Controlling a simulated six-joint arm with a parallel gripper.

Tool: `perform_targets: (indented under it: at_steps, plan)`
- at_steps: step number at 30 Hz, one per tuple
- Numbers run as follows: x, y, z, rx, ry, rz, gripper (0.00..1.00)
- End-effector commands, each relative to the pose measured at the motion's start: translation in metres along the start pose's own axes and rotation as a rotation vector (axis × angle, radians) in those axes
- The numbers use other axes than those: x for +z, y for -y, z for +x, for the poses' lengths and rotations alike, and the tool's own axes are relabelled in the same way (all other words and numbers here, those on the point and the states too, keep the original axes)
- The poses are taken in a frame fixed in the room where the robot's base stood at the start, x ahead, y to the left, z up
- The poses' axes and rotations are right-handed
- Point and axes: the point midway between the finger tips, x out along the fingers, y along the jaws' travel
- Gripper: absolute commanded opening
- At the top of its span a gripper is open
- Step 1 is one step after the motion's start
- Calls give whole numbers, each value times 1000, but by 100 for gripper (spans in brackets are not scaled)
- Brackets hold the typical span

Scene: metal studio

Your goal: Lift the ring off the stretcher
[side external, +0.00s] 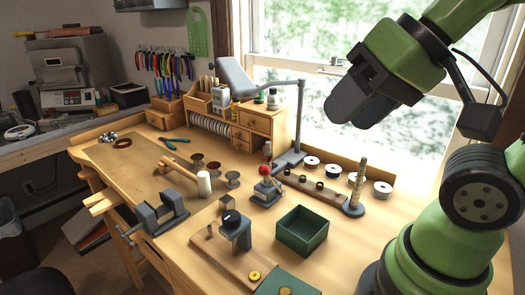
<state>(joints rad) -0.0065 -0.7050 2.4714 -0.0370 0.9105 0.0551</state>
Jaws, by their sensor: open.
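My gripper (345,112) is in the upper right, in front of the window, with its dark grey jaws tilted down and left. It is open, and nothing shows between the jaws. It hangs high above the bench, well apart from everything on it. An upright tapered post (359,183) on a round dark base stands at the right of the bench, below my gripper; it looks like the stretcher. I cannot clearly pick out a ring on it at this size.
A wooden strip with several dark pieces (318,188) lies just left of the post. Spools (382,189) stand behind. A green open box (301,231), a red-topped tool (266,186) and a lamp (299,115) are nearby. Bare bench (350,240) lies in front of the post.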

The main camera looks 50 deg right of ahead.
Motion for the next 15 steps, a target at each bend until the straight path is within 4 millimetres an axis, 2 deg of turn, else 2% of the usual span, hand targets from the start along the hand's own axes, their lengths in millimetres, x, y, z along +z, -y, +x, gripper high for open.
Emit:
perform_targets:
  at_steps: [4, 8, 15]
  plan:
    - [-23, -3, 15, 129, 73, 116, 44]
    - [-52, -8, 40, 304, 107, 258, 44]
    - [-99, -20, 104, 626, 24, 486, 44]
